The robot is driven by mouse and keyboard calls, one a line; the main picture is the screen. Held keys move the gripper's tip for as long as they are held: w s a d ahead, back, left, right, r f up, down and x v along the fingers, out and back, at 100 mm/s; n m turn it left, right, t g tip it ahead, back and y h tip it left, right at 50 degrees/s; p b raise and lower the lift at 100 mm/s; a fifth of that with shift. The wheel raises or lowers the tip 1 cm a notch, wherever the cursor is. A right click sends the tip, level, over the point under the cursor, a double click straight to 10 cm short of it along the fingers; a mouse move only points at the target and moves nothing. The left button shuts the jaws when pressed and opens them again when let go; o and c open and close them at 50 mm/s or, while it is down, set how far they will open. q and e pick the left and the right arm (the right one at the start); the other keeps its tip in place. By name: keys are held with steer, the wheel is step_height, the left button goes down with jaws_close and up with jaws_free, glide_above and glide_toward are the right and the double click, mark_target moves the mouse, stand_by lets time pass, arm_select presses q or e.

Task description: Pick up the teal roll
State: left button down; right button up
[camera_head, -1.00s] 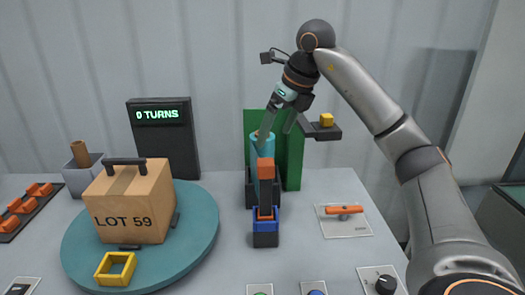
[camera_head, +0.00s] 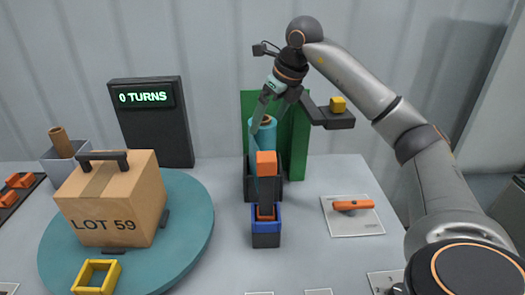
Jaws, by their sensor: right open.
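The teal roll (camera_head: 264,137) stands upright in a dark holder (camera_head: 250,187), in front of a green panel. Its lower part is hidden by an orange-topped dark tool (camera_head: 266,163) in front. My right gripper (camera_head: 268,117) comes in from the upper right, tilted, with its jaws apart around the top of the roll. One finger shows at the roll's left side. Whether the fingers touch the roll I cannot tell. My left gripper is not in view.
A green panel (camera_head: 297,137) stands right behind the roll. A dark shelf with a yellow cube (camera_head: 338,104) juts out right of my gripper. A blue-rimmed holder (camera_head: 266,226) stands in front. A teal turntable (camera_head: 190,235) carries the LOT 59 box (camera_head: 115,203) at left.

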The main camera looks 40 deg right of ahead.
mark_target(263, 149)
steer(key=shift+x, duration=3.1)
steer(key=shift+d, duration=0.15)
steer(key=c, duration=1.6)
steer(key=shift+w+r, duration=0.1)
steer(key=shift+r, duration=0.05)
